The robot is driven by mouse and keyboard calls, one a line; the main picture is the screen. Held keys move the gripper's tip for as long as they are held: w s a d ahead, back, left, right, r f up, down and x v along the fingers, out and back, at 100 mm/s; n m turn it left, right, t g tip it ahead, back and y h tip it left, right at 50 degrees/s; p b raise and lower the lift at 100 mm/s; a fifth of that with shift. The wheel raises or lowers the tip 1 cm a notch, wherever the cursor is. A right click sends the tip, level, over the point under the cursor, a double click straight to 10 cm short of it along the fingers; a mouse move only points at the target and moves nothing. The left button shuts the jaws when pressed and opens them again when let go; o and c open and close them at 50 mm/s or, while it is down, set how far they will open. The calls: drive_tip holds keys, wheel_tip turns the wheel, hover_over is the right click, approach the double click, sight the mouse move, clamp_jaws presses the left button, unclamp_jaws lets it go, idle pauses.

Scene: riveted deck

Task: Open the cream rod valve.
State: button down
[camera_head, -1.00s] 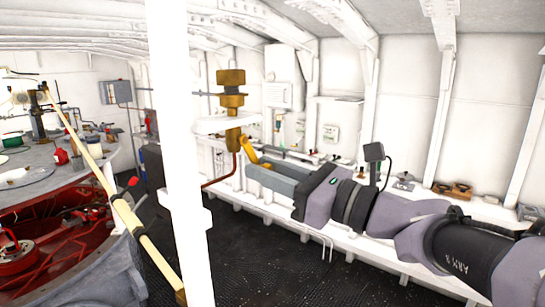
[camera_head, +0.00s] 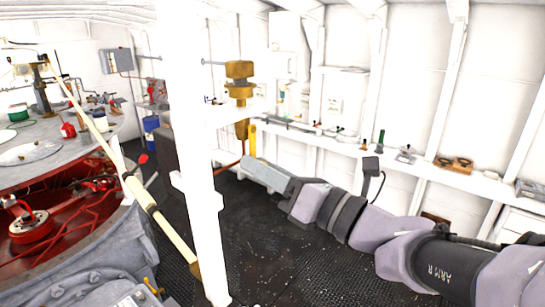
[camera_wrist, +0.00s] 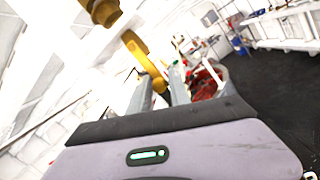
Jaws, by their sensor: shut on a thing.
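A brass valve body (camera_head: 239,88) stands at a white bracket by the far wall, with a yellow lever (camera_head: 252,138) hanging almost straight down from it. In the wrist view the yellow lever (camera_wrist: 140,57) runs from the brass body (camera_wrist: 103,10) down between my grey fingers. My gripper (camera_head: 250,165) is shut on the lever's lower end; it also shows in the wrist view (camera_wrist: 160,80). The exact contact is partly hidden by the fingers. A long cream rod (camera_head: 110,150) slants down across the left, apart from my gripper.
A white post (camera_head: 190,150) stands left of my gripper. A white shelf (camera_head: 400,165) with small items runs along the right wall. A round grey structure with a red interior (camera_head: 65,205) fills the left. The dark deck (camera_head: 290,260) below my arm is clear.

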drive_tip(key=shift+r, duration=0.2)
drive_tip(key=c, duration=1.3)
unclamp_jaws()
drive_tip(key=shift+c, duration=0.2)
drive_tip(key=shift+f, duration=0.1)
drive_tip(key=b+v, duration=0.5)
drive_tip(key=v, duration=1.2)
drive_tip(key=shift+s+d+f, duration=0.15)
drive_tip(key=shift+f, duration=0.05)
